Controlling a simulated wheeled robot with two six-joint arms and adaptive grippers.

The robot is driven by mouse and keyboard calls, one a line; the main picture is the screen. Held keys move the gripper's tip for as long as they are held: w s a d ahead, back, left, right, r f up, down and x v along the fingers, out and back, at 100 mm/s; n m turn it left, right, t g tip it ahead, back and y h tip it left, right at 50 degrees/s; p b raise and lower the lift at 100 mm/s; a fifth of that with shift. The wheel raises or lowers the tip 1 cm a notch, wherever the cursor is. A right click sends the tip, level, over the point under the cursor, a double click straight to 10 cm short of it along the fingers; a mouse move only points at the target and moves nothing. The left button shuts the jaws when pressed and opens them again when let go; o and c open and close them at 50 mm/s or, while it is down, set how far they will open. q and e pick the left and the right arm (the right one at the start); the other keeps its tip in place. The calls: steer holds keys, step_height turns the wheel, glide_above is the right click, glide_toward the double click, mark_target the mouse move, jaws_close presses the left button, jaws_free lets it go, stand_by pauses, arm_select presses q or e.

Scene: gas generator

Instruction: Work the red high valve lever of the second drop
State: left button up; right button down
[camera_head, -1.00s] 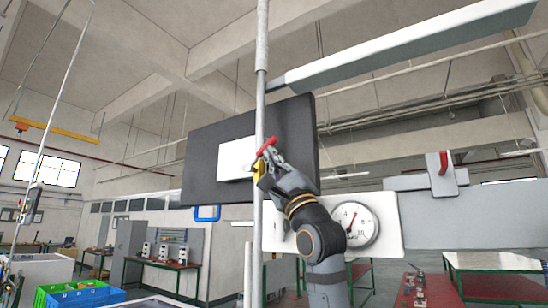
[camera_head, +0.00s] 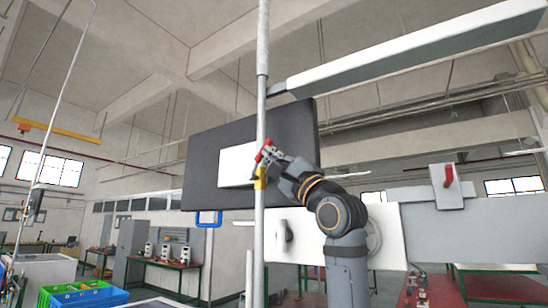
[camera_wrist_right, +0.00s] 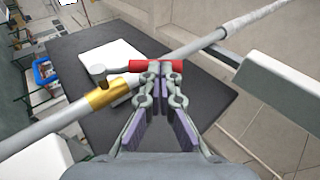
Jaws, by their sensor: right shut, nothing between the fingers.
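The red lever (camera_head: 264,151) sits on a brass-yellow valve (camera_head: 260,178) on a thin vertical grey pipe (camera_head: 260,235). My right gripper (camera_head: 270,154) is at the lever, from the right of the pipe. In the right wrist view, the red lever (camera_wrist_right: 143,66) lies crosswise at the tips of my gripper (camera_wrist_right: 160,74); its fingers are shut with nothing between them. The brass valve (camera_wrist_right: 107,93) and the slanting pipe (camera_wrist_right: 60,120) show left of the fingers. Whether the tips touch the lever I cannot tell. My left gripper is out of view.
A dark panel with a white plate (camera_head: 205,165) stands behind the pipe. A long pale beam (camera_head: 410,55) runs above to the right. A grey box with another red lever (camera_head: 448,175) is at the right. My forearm partly hides a gauge plate (camera_head: 390,235).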

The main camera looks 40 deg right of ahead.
steer(key=shift+s+a+r+x, duration=0.15)
steer(key=shift+x, duration=0.9)
steer(key=shift+s+a+r+x, duration=0.1)
steer(key=shift+a+x, duration=0.05)
steer(key=shift+x, duration=0.95)
steer(key=shift+w+a+r+p, duration=0.2)
steer(key=shift+w+r+p, duration=0.1)
steer(key=shift+w, duration=0.3)
